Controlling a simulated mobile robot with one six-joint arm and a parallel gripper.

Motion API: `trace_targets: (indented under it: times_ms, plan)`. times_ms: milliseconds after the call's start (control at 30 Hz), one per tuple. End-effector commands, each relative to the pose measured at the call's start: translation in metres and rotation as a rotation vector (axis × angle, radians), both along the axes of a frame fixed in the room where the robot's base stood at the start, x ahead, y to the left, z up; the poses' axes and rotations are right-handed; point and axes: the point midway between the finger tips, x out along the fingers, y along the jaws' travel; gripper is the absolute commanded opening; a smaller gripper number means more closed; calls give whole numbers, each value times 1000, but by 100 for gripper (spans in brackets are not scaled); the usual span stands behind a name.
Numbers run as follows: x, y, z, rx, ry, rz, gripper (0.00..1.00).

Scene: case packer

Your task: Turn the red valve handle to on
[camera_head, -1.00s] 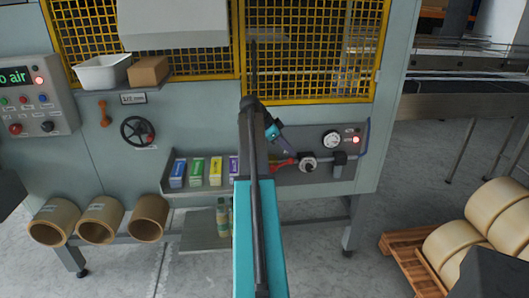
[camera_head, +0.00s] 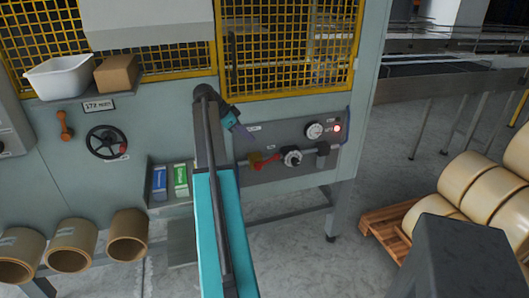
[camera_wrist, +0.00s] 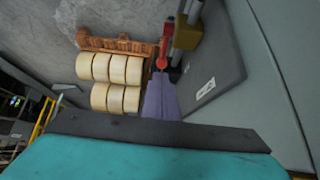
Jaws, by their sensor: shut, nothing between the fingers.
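The red valve handle (camera_head: 266,162) points left from its round valve body (camera_head: 292,157) on the grey panel of the machine. In the wrist view the red handle (camera_wrist: 164,45) lies just beyond my fingertips, with a brass-coloured piece (camera_wrist: 187,37) beside it. My gripper (camera_head: 250,148) has purple fingers, shut with nothing between them. It reaches down from the upper left to near the handle's free end. In the wrist view my gripper (camera_wrist: 160,82) points at the handle's rounded end. I cannot tell whether they touch.
A gauge (camera_head: 314,130) and a lit red lamp (camera_head: 337,127) sit above the valve. A black handwheel (camera_head: 106,142) and small boxes (camera_head: 170,180) are to the left. Large rolls (camera_head: 470,185) lie on a pallet (camera_head: 385,222) at right.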

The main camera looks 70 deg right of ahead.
Motion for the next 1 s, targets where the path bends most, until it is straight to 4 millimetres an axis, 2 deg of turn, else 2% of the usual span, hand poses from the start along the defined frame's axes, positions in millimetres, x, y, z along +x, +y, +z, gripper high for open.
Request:
trace_targets:
  times_ms: [200,433,1000]
  plan:
    - [6,4,-2,1,0,10,0]
    - [2,-1,-14,1,0,14,0]
    - [-30,-33,-72,2,1,15,0]
